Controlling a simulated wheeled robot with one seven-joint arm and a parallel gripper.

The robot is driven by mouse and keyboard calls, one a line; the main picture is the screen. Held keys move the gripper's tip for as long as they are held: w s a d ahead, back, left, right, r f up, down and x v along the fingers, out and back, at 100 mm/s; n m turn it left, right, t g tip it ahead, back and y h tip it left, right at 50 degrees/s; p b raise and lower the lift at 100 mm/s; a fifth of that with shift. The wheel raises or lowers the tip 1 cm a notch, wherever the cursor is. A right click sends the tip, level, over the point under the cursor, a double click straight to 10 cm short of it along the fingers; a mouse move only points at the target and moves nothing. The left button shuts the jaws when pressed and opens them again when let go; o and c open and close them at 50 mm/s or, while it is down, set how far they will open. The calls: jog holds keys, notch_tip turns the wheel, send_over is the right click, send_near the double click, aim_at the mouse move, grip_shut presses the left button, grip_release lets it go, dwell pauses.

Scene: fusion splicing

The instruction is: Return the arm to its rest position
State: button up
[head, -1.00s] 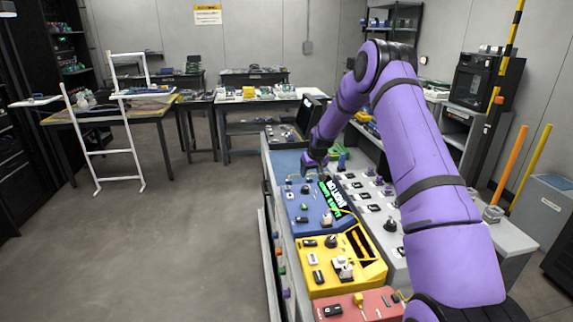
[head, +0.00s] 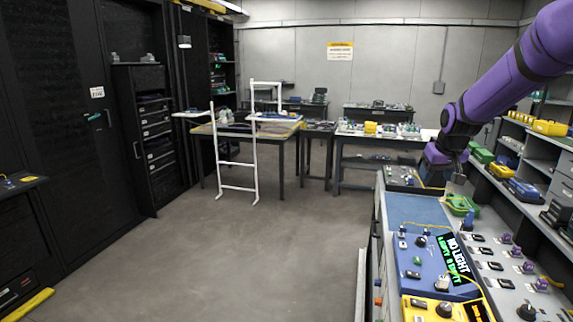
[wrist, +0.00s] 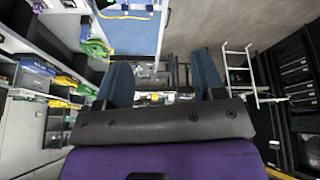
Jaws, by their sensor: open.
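My purple arm (head: 510,75) reaches in from the upper right of the head view. My gripper (head: 450,172) hangs above the far end of the workbench, clear of the panels below it. In the wrist view its two blue-grey fingers (wrist: 162,85) stand apart with nothing between them. The blue panel (head: 432,262) has a screen (head: 457,255) reading "NO LIGHT" in white with green text beside it. The yellow panel (head: 430,308) is cut off at the bottom edge.
A grey panel (head: 500,262) with several purple-topped parts lies right of the blue one. Shelves with green and yellow boxes (head: 550,127) stand along the right. A white ladder-like frame (head: 238,165) stands on the left. The floor (head: 250,255) in the middle is clear.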

jog(key=s+a+r, duration=0.5)
jog(key=s+r, duration=0.3)
jog(key=s, duration=0.3)
jog(key=s+a, duration=0.2)
jog(key=s, duration=1.2)
jog(key=s+a+r, duration=0.1)
jog(key=s+a, duration=0.2)
jog(key=s, duration=1.2)
jog(key=shift+a+t+y, duration=0.3)
jog(key=shift+a+y, duration=0.05)
jog(key=shift+y, duration=0.05)
jog(key=shift+r, duration=0.1)
